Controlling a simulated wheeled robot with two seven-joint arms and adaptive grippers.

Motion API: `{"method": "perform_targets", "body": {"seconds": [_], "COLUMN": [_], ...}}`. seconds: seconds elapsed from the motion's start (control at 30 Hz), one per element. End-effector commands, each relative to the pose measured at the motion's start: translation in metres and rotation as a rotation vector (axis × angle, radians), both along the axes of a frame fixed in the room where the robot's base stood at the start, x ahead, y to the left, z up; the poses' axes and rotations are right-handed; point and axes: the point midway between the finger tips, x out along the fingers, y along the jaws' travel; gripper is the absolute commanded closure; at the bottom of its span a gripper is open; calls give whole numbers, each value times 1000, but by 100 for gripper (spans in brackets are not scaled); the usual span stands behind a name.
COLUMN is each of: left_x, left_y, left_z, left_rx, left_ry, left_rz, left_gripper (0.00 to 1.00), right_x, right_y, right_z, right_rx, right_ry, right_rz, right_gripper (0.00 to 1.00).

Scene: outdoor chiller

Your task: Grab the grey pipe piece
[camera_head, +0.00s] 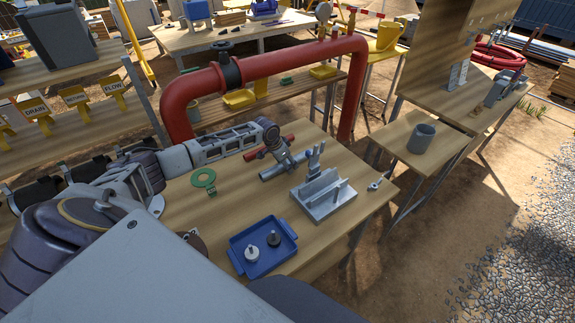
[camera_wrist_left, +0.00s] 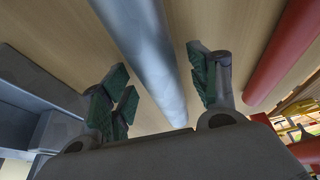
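The grey pipe piece (camera_head: 272,173) lies on the wooden worktable, just left of a grey metal fixture (camera_head: 325,195). My left gripper (camera_head: 288,155) is low over the pipe piece and partly covers it in the head view. In the left wrist view, the grey pipe piece (camera_wrist_left: 148,55) runs between the green-padded fingers of my left gripper (camera_wrist_left: 157,70). The fingers are apart, with visible gaps on both sides of the pipe. My right gripper is not in view.
A red pipe piece (camera_head: 260,152) lies close to the left gripper; it also shows in the left wrist view (camera_wrist_left: 282,50). A blue tray (camera_head: 263,262) with two small parts, a green ring (camera_head: 203,178) and a small metal part (camera_head: 375,184) are on the table. A large red pipe (camera_head: 265,68) arches behind.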

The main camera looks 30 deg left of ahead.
Motion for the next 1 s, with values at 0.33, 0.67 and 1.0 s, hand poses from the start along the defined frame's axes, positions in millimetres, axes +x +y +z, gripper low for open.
{"method": "perform_targets", "body": {"seconds": [0.33,0.67,1.0], "left_x": [0,1,2], "left_y": [0,0,0], "left_z": [0,2,7], "left_rx": [0,-1,-1], "left_ry": [0,-4,-5], "left_rz": [0,0,0], "left_gripper": [86,100,100], "right_x": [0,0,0], "right_y": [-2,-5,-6], "right_z": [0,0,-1], "right_rx": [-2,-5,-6], "right_ry": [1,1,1], "right_rz": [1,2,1], "right_gripper": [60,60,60]}}
